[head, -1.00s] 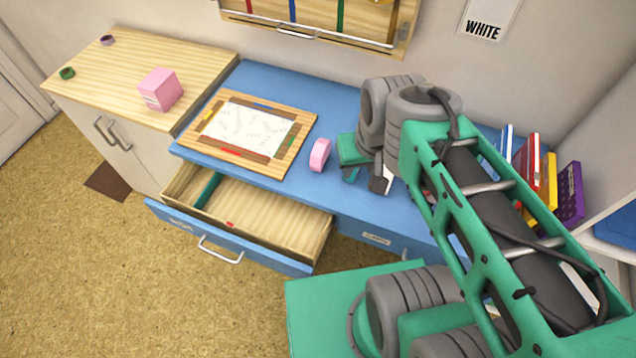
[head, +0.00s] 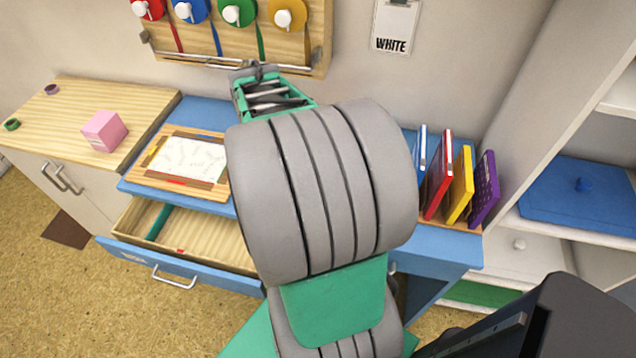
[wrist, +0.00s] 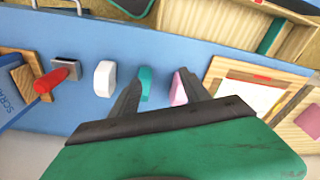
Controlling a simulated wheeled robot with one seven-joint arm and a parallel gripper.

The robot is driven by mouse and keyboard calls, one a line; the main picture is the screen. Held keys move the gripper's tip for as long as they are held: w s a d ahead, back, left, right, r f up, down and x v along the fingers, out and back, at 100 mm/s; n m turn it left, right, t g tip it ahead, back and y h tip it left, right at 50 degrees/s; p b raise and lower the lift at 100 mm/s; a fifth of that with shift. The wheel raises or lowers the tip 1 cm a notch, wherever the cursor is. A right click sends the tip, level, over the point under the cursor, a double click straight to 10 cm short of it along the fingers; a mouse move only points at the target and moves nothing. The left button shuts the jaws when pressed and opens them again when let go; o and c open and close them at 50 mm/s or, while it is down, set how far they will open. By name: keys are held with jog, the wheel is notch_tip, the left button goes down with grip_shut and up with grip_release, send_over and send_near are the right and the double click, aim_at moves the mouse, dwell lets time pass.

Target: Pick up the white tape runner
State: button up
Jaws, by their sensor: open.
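The white tape runner (wrist: 104,78) is on the blue desk in the wrist view, left of my gripper's left finger and apart from it. My gripper (wrist: 160,74) is open and points down at the desk. A teal runner-shaped item (wrist: 145,82) and a pink one (wrist: 178,92) show between the fingers, each partly covered by a finger. I cannot tell the fingers' height above them. In the head view my arm hides the gripper and all of these items.
Left of the white item are a grey block (wrist: 65,62) and a red-handled item (wrist: 50,80). A wooden board with paper (head: 185,160) is at the desk's left. A drawer (head: 180,262) stands open below it. Upright books (head: 450,185) line the right side. A pink cube (head: 104,130) sits on the cabinet.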

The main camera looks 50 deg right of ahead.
jog(key=s+d+f+m, duration=0.1)
jog(key=s+d, duration=0.1)
jog(key=d, duration=0.1)
jog(key=s+d+f+m, duration=0.1)
jog(key=s+d+m, duration=0.1)
jog(key=d, duration=0.2)
jog(key=s+d+f+m+g, duration=0.1)
jog(key=s+d+f, duration=0.1)
jog(key=s+d, duration=0.1)
jog(key=shift+d+m+y+p, duration=0.3)
jog(key=shift+d+y, duration=0.1)
jog(key=f, duration=0.5)
jog(key=f+p, duration=0.1)
jog(key=f, duration=0.1)
jog(key=shift+s+d+f, duration=0.15)
jog(key=shift+s+f, duration=0.1)
jog(key=shift+f, duration=0.15)
grip_shut()
